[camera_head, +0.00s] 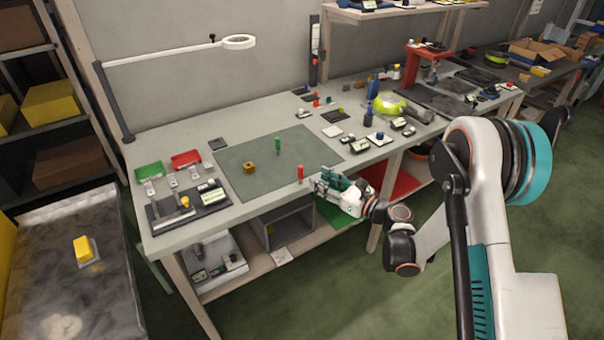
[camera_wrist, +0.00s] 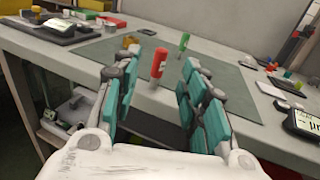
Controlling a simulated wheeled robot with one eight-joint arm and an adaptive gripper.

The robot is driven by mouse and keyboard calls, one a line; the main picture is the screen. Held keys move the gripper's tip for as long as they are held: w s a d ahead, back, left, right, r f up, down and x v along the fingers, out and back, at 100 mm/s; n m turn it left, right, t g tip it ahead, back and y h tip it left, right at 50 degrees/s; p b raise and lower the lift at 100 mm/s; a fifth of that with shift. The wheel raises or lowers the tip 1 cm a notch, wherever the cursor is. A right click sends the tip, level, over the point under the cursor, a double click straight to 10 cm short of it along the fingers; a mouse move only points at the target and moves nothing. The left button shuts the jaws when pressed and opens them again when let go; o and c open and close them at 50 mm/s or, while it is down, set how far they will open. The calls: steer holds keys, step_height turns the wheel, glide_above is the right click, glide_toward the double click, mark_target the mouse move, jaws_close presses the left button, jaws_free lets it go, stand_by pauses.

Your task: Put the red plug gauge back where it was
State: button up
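The red plug gauge (camera_head: 300,172) stands upright near the front edge of the green-grey mat (camera_head: 235,180). In the wrist view the red plug gauge (camera_wrist: 158,66) appears between and beyond my fingers, with clear gaps on both sides. My gripper (camera_head: 322,184) is at the table's front edge, just right of the gauge, level and pointing in over the table. Its teal-padded fingers (camera_wrist: 160,74) are spread apart and hold nothing. The gauge's foot is partly hard to make out in the wrist view.
A green plug gauge (camera_head: 278,144) and a brass block (camera_head: 249,168) stand on the mat. Small red and green pieces (camera_head: 316,101) sit near the back. Green (camera_head: 149,171) and red (camera_head: 186,159) trays are at the left. The mat's middle is mostly clear.

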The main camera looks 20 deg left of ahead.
mark_target(301, 177)
steer(key=x, duration=0.4)
steer(key=shift+f+b, duration=0.1)
steer(key=shift+b, duration=0.3)
steer(key=x, duration=0.1)
steer(key=b+x, duration=0.2)
steer(key=x, duration=0.1)
steer(key=shift+w+f, duration=0.1)
steer(key=shift+f, duration=0.25)
steer(key=shift+w+a+r, duration=0.15)
steer(key=shift+w+a, duration=0.1)
steer(key=shift+a, duration=0.25)
jaws_close()
